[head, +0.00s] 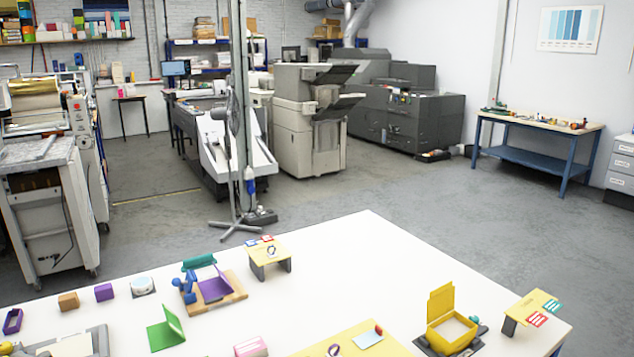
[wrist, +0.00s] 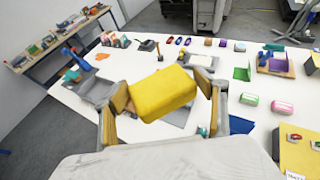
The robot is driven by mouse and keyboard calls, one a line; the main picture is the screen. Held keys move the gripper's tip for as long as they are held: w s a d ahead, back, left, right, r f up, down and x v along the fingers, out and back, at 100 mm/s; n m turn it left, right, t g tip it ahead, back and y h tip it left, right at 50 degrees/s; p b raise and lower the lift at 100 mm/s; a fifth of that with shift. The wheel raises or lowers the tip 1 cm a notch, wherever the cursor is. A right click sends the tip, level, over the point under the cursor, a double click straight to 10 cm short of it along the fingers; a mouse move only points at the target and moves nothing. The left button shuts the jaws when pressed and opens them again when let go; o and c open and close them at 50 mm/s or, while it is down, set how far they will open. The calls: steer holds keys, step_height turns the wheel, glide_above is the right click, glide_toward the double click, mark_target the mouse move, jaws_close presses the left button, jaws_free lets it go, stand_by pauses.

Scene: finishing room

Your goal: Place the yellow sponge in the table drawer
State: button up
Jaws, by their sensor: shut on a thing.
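In the wrist view a yellow sponge (wrist: 162,94), a rounded block, sits tilted between the fingers of my gripper (wrist: 165,90). The fingers press on its left and right ends, and it is held above the white table (wrist: 245,125). The head view does not show my gripper or the held sponge. I cannot make out a table drawer in either view.
In the head view, the white table (head: 330,270) carries a yellow open-lidded box (head: 438,305), a yellow stand (head: 268,249), a purple-and-wood piece (head: 214,288) and a green folded piece (head: 166,330). A blue-legged bench (head: 535,127) stands back right. The table's middle is fairly clear.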

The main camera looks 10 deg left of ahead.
steer(key=shift+n+g, duration=0.4)
steer(key=shift+s+d+r, duration=0.35)
steer(key=shift+s+d, duration=0.35)
steer(key=shift+d, duration=0.1)
steer(key=shift+s+d+r, duration=0.3)
steer(key=shift+s+d, duration=0.4)
steer(key=shift+d, duration=0.1)
steer(key=shift+w+f, duration=0.1)
steer(key=w+d+m+t+h, duration=0.1)
steer(key=w+d, duration=0.4)
steer(key=w, duration=0.5)
steer(key=w+d+m+t+h, duration=0.2)
steer(key=w+d+m+t, duration=0.2)
steer(key=w, duration=0.5)
steer(key=w+d+m+t+h, duration=0.1)
steer(key=w+d+m+t, duration=0.2)
steer(key=w+d, duration=0.5)
steer(key=w, duration=0.2)
steer(key=shift+w, duration=0.3)
steer(key=shift+w, duration=0.1)
